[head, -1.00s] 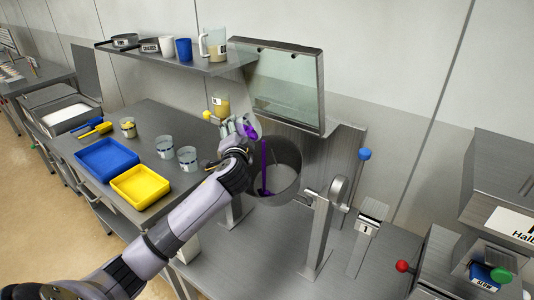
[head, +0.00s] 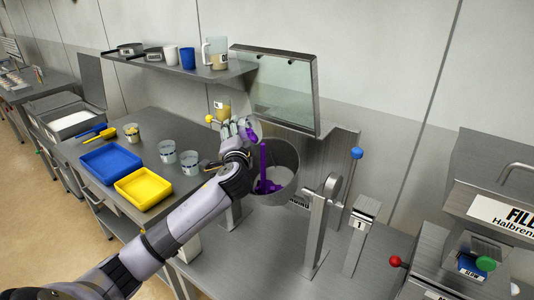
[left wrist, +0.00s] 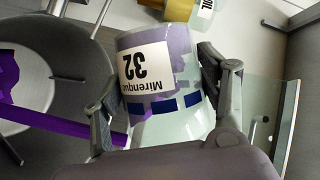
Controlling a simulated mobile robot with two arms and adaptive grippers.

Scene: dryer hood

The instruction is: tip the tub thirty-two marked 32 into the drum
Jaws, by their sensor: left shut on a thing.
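The tub thirty-two (left wrist: 160,70) is a clear cup with a white label reading 32, seen upside down in the left wrist view. My left gripper (head: 240,133) is shut on it, one finger on each side. The tub is tipped at the drum's upper edge, and purple contents still show inside it. The drum (head: 288,158) is a round grey metal vessel, open toward me. A purple stream (head: 263,160) runs from the tub into it, and a purple patch (head: 268,187) lies at its bottom. My right gripper is not in view.
A clear raised hood (head: 280,92) stands behind the drum. The left table holds a blue tray (head: 110,158), a yellow tray (head: 143,188) and clear tubs (head: 167,151). A shelf above holds cups and a jug (head: 216,53). A blue-knobbed lever (head: 357,153) stands at right.

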